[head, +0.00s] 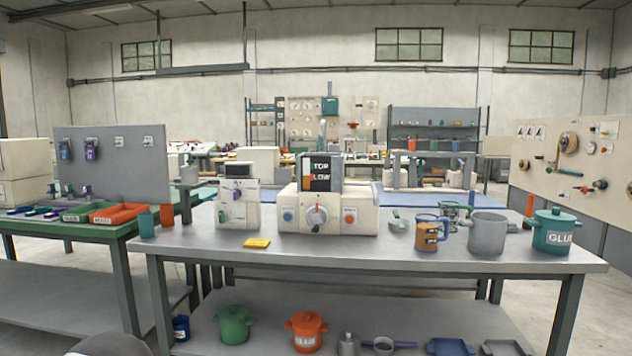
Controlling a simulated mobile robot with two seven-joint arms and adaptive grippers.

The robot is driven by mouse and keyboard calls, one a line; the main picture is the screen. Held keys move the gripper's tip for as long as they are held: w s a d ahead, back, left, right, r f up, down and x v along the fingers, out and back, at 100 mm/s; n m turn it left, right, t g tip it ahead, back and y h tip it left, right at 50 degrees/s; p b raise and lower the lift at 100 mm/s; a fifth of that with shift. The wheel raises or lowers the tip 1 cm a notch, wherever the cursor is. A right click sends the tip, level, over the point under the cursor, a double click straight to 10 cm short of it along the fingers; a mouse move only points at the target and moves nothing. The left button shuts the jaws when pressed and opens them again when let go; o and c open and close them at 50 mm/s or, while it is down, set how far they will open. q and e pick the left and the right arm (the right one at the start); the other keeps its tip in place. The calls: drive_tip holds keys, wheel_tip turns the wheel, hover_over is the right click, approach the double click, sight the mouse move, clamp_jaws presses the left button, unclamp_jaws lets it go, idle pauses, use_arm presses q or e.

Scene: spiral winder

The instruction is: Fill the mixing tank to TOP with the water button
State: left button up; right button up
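A cream machine (366,223) stands in the middle of the grey workbench. On it is a dark panel (321,172) marked TOP above and LOW below, with a small orange patch at its left side. I cannot make out a liquid level there. The machine's front has a blue round button (288,217) at left, a grey dial (317,216) in the middle and a reddish button (349,217) at right. The labels by the buttons are too small to read, so I cannot tell which is water. Neither of my grippers is in view.
A cream control box (237,206) stands left of the machine, with a yellow pad (257,243) before it. An orange measuring jug (427,236), a grey pot (487,234) and a teal GLUE pot (553,232) stand at right. The bench front (330,255) is mostly clear.

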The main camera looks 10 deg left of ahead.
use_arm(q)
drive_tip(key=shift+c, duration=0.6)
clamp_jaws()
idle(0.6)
